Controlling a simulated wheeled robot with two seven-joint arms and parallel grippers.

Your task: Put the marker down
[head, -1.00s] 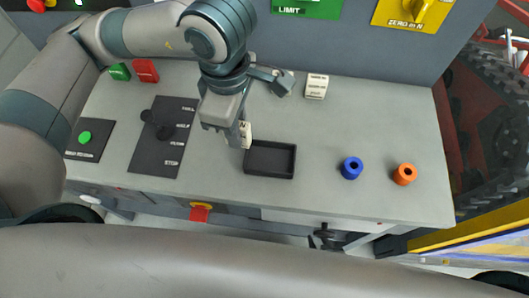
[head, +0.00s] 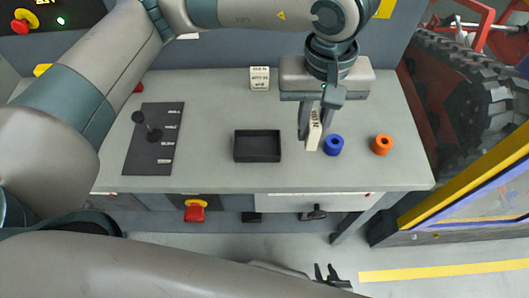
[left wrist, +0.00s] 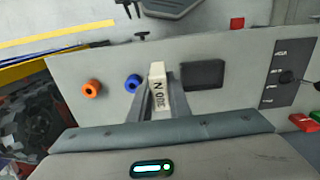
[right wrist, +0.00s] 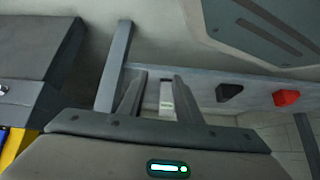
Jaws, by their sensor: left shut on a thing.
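The marker (head: 314,131) is a pale upright block with dark lettering. My left gripper (head: 316,120) is shut on it, above the grey counter between the black tray and the blue ring. Whether its lower end touches the counter I cannot tell. In the left wrist view the marker (left wrist: 159,92) stands between the fingers, its lettering reading roughly "N one". My right gripper (head: 327,273) is low in front of the counter, its fingers apart and empty. In the right wrist view its fingers (right wrist: 157,98) show a gap, with a pale thing beyond.
The black tray (head: 257,147) is left of the marker. The blue ring (head: 334,145) is close on its right, the orange ring (head: 382,144) farther right. A lettered pale block (head: 260,78) stands at the back. A dark lever panel (head: 153,139) is at left. Counter behind the tray is clear.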

